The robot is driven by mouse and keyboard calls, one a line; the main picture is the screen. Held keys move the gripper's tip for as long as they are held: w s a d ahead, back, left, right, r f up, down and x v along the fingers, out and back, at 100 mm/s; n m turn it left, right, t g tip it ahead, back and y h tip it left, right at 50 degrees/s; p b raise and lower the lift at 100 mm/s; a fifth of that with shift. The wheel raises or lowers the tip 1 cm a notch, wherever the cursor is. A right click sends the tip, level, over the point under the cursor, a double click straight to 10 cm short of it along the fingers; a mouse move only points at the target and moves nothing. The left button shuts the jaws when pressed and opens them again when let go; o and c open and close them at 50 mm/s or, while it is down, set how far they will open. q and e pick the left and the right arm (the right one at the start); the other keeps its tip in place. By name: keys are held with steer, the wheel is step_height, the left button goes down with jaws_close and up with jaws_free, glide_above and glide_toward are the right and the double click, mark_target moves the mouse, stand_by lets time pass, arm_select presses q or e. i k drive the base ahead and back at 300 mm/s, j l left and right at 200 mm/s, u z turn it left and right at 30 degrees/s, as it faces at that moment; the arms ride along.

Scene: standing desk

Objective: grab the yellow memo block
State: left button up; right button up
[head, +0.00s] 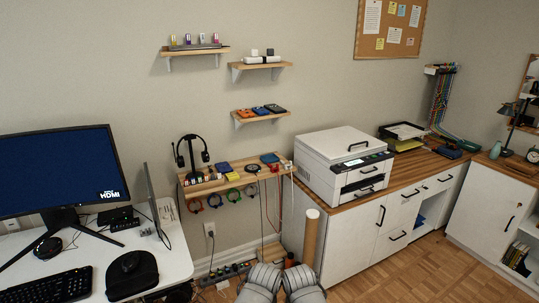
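A small yellow block (233,176), which looks like the memo block, lies near the front edge of a low wooden wall shelf (208,187) left of the printer. A dark blue item (224,167) lies just behind it, and coloured rings hang below the shelf. Two grey rounded parts of my own arms show at the bottom centre, well below and in front of the shelf. Neither of my grippers can be made out in the head view.
A headset on a stand (191,155) stands at the shelf's left end. A white printer (343,166) stands on the cabinet to the right. A brown tube (310,238) rises in front of the cabinet. A monitor (62,172) is on the white desk (180,262) at left.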

mark_target(231, 176)
steer(key=i+l+z, duration=0.1)
steer(key=i+z, duration=0.15)
steer(key=i, duration=0.15)
steer(key=i+z, duration=0.25)
steer(key=i, duration=0.15)
steer(key=i+l+u, duration=0.75)
steer(key=u, duration=0.2)
steer(key=i+l+u, duration=0.45)
steer(key=l+u, duration=0.3)
steer(key=i+l+u, duration=0.15)
steer(key=l+u, duration=0.25)
